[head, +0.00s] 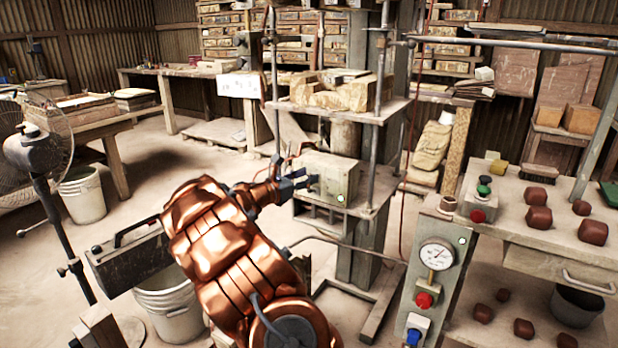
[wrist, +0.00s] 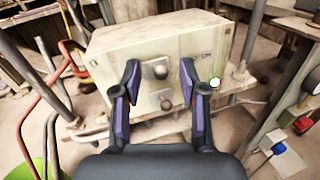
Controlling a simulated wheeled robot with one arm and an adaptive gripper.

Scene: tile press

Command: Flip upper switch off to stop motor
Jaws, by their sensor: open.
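A beige switch box (head: 330,180) sits on a shelf of the press frame. In the wrist view, the box (wrist: 110,50) fills the upper middle, with its face toward me. In the head view, my gripper (head: 298,180) is at the box's left side.
A control post with a gauge (head: 437,254) and a red button (head: 424,300) stands at the right. A bench with several reddish-brown lumps (head: 539,218) is beyond it. Metal press rods (head: 382,60) rise beside the box. A red bent tube (wrist: 27,135) is left of my gripper. A fan (head: 45,140) stands far left.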

